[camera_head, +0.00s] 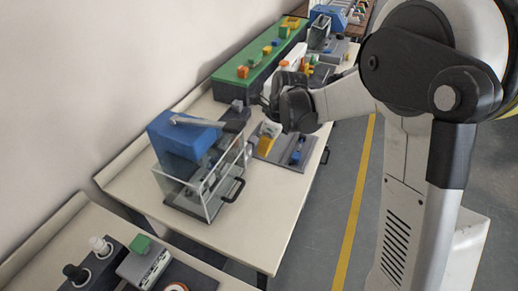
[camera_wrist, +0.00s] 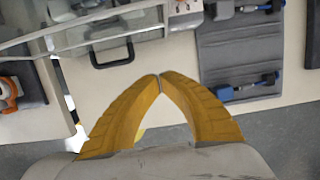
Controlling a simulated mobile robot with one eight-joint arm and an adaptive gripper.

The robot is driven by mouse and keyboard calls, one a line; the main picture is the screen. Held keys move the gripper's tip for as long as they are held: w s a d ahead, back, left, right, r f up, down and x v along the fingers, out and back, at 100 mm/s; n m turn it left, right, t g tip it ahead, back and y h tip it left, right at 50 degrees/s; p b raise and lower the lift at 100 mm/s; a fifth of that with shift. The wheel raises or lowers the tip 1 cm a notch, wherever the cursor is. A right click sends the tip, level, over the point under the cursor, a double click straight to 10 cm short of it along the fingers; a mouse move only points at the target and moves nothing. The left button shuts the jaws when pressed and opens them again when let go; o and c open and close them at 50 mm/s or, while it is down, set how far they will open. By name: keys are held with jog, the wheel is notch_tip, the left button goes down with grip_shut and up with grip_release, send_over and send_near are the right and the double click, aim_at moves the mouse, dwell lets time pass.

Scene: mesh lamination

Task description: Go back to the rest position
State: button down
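My gripper (camera_wrist: 159,78) shows in the wrist view with its two yellow fingers meeting at the tips, and nothing is held between them. In the head view my arm reaches in from the right and its dark wrist (camera_head: 292,105) hangs above the table. A yellow fingertip part (camera_head: 266,143) shows below the wrist, over the grey tray area. The fingertips are hard to make out in that view.
A blue machine with a clear guard box (camera_head: 205,190) stands on the cream table (camera_head: 255,235). A grey tray with blue-handled tools (camera_head: 295,155) lies beside it, also in the wrist view (camera_wrist: 240,55). A green block (camera_head: 255,70) stands behind. A yellow floor line (camera_head: 355,205) runs along the clear aisle.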

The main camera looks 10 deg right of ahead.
jog(key=s+d+r+n+t+h, duration=0.15)
jog(key=s+d+r+n, duration=0.25)
jog(key=s+r+n, duration=0.65)
jog(key=s+d+r+n+t, duration=0.1)
jog(key=s+n+t, duration=0.1)
jog(key=s+n, duration=0.4)
jog(key=s+d+r+n+t, duration=0.1)
jog(key=s+d+n+t, duration=0.1)
jog(key=s+n, duration=0.4)
jog(key=shift+s+d+r+n+h, duration=0.25)
jog(key=shift+n+h, duration=0.2)
jog(key=shift+n, duration=0.6)
jog(key=shift+w, duration=0.1)
